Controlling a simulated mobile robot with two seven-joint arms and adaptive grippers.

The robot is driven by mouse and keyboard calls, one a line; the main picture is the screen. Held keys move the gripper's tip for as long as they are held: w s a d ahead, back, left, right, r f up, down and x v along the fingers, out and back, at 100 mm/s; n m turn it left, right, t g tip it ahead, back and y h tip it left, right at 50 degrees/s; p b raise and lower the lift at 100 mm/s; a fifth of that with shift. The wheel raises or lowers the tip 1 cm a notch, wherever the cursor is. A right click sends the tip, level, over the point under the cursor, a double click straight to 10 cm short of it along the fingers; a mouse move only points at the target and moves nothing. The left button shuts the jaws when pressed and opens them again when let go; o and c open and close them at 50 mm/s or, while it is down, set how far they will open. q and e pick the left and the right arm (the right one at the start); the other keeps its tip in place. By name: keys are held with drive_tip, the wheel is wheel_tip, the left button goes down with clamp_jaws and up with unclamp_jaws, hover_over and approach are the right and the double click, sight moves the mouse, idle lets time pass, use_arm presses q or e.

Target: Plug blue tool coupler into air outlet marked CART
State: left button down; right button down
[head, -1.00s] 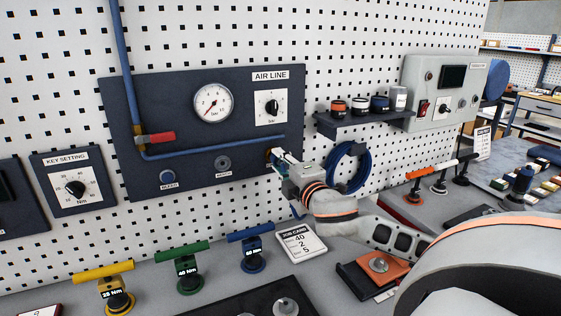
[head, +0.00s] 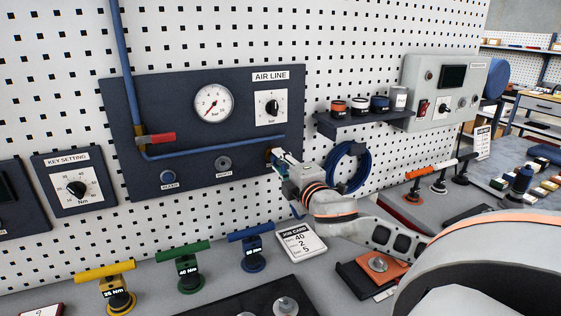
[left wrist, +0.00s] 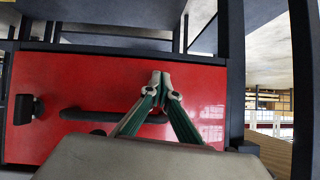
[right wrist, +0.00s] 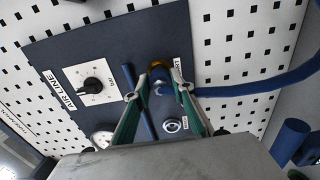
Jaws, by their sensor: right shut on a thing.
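My right gripper (head: 279,160) is at the right end of the dark AIR LINE panel (head: 228,98), in front of the rightmost outlet. In the right wrist view its fingers (right wrist: 159,86) are closed around the blue coupler (right wrist: 161,90). The coupler is lined up with the brass-coloured outlet (right wrist: 158,66) and looks very close to it or touching; I cannot tell if it is fully seated. The outlet's label (right wrist: 179,70) is partly hidden by a finger. The blue hose (right wrist: 260,87) runs off to the right. My left gripper (left wrist: 161,80) is shut and empty, facing a red panel.
Two other outlets, one blue (head: 167,176) and one grey (head: 223,163), sit to the left on the panel. A coiled blue hose (head: 337,165) hangs behind my right wrist. Coloured T-handled tools (head: 184,266) and a job card (head: 302,242) are on the bench below.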

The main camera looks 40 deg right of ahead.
drive_tip(key=shift+w+d, duration=0.15)
drive_tip(key=shift+w, duration=0.3)
idle(0.6)
drive_tip(key=c, duration=1.6)
unclamp_jaws()
drive_tip(key=shift+c, duration=0.2)
